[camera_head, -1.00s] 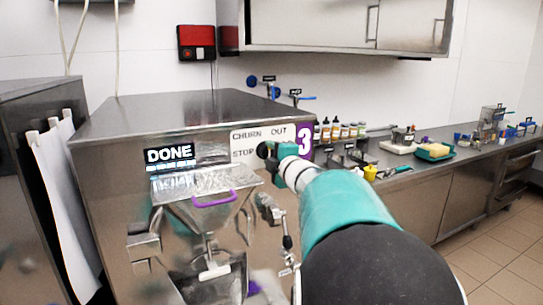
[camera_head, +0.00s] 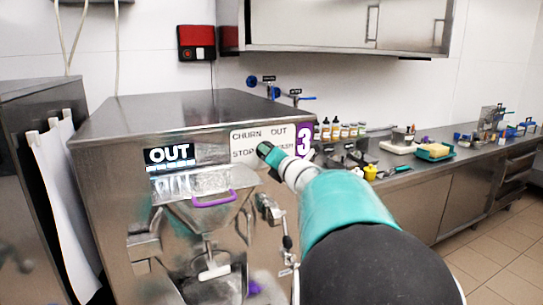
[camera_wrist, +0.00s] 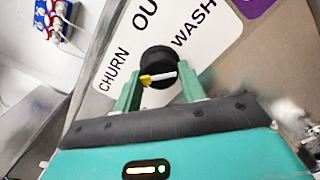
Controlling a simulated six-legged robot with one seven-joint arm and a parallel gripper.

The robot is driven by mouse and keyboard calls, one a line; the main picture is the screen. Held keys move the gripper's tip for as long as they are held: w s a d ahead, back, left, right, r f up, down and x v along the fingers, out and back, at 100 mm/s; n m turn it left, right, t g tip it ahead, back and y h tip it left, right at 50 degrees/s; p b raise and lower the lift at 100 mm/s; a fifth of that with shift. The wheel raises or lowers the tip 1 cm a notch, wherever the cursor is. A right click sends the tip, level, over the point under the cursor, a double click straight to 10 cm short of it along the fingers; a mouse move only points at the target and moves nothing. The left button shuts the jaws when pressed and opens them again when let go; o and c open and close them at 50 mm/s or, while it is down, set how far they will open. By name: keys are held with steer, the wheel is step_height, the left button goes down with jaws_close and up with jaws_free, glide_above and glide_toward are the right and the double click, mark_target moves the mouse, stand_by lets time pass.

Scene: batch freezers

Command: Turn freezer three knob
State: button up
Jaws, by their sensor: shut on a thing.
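Freezer three is the steel machine (camera_head: 170,110) at centre left in the head view, with a purple "3" label (camera_head: 304,140) and a display (camera_head: 170,153) reading "OUT". Its black knob (camera_wrist: 158,62) with a yellow-and-white pointer shows in the wrist view, in front of a white label plate (camera_wrist: 112,62) marked CHURN, OUT and WASH. My gripper (camera_wrist: 159,84) has one teal finger on each side of the knob and is shut on it.
Tiled floor at lower right is open.

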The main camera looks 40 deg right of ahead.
steer(key=shift+n, duration=4)
steer(key=o, duration=1)
steer(key=shift+c, duration=0.2)
steer(key=shift+s, duration=0.1)
steer(key=v, duration=1.3)
steer(key=shift+s+a, duration=0.2)
steer(key=shift+s, duration=0.1)
